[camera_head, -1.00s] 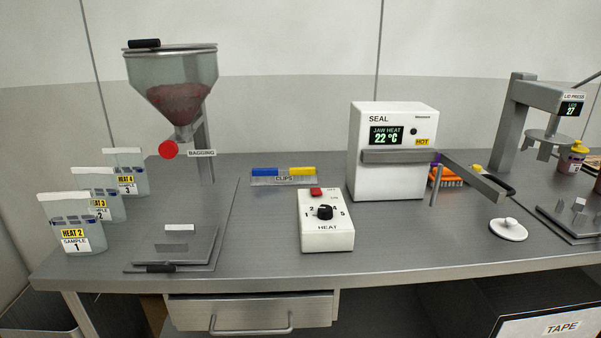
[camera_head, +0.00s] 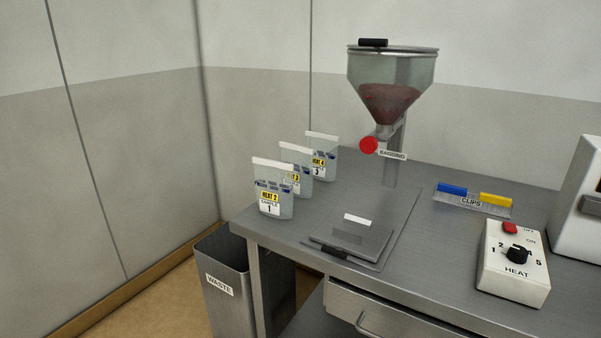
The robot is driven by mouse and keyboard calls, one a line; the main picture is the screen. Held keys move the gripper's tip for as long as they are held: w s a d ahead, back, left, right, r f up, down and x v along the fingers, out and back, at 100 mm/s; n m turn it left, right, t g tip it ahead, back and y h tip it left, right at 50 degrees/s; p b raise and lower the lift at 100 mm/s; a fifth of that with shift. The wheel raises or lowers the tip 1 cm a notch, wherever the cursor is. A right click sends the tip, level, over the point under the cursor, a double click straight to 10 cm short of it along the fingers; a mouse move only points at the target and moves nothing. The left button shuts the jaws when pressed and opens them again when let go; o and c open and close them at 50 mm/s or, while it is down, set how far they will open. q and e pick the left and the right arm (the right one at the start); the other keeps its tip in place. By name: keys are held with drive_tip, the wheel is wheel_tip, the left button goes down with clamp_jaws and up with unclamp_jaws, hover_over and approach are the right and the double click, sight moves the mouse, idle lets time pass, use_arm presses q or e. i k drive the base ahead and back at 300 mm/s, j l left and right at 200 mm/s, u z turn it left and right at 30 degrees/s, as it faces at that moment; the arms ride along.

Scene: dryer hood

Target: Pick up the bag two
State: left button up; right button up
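Three clear bags stand upright in a slanting row at the left end of the steel bench. Bag two (camera_head: 299,177) is the middle one, partly hidden behind bag one (camera_head: 272,188), which carries "HEAT 2" and "SAMPLE 1" labels. Bag three (camera_head: 321,154), with a "HEAT 4" label, stands behind bag two. On bag two only part of the yellow heat label shows, and its sample label is mostly covered. Neither of my grippers is in view.
The bagging hopper (camera_head: 391,90) stands behind a flat plate (camera_head: 350,241) right of the bags. A heat control box (camera_head: 514,264) and clips holder (camera_head: 472,201) are farther right. A waste bin (camera_head: 224,284) stands on the floor beside the bench's left end.

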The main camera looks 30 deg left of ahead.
sight(302, 157)
drive_tip(key=j+z, duration=0.1)
drive_tip(key=z, duration=0.2)
drive_tip(key=j+z, duration=0.15)
drive_tip(key=z, duration=0.2)
drive_tip(key=k+j+z, duration=0.1)
drive_tip(key=j+z, duration=0.15)
drive_tip(key=j, duration=0.15)
drive_tip(key=k+j+z, duration=0.25)
drive_tip(key=j, duration=0.15)
drive_tip(key=k+j, duration=0.1)
drive_tip(key=j, duration=0.25)
drive_tip(key=k+j, duration=0.15)
drive_tip(key=j, duration=0.2)
drive_tip(key=k+j+z, duration=0.1)
drive_tip(key=j, duration=0.25)
drive_tip(key=k+j, duration=0.15)
drive_tip(key=j, duration=0.15)
drive_tip(key=k+j+z, duration=0.1)
drive_tip(key=j, duration=0.25)
